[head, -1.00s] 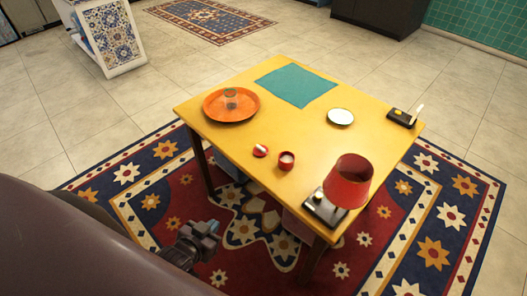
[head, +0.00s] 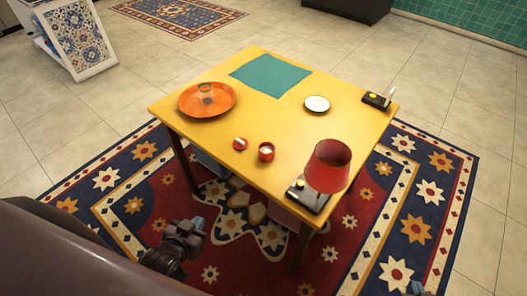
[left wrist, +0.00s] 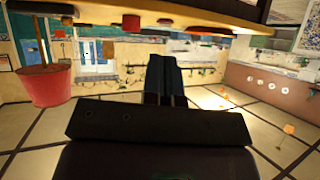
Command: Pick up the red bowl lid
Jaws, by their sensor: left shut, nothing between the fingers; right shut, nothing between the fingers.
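The red bowl lid (head: 240,143), small, red and white, lies on the yellow table (head: 215,150) near its front edge in the head view. The red bowl (head: 266,151), with a white inside, stands just right of it, apart. My left gripper (head: 190,229) is shut and empty, in front of the table and away from the lid. It also shows shut in the left wrist view (left wrist: 166,62). My right gripper (head: 399,274) shows only in small part at the lower right, away from the table, with no object seen at it.
A red-shaded lamp (head: 328,167) stands at the table's front right corner. An orange tray (head: 188,105), teal cloth (head: 271,75), white plate (head: 317,103) and black holder (head: 375,101) also lie there. The table middle is clear.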

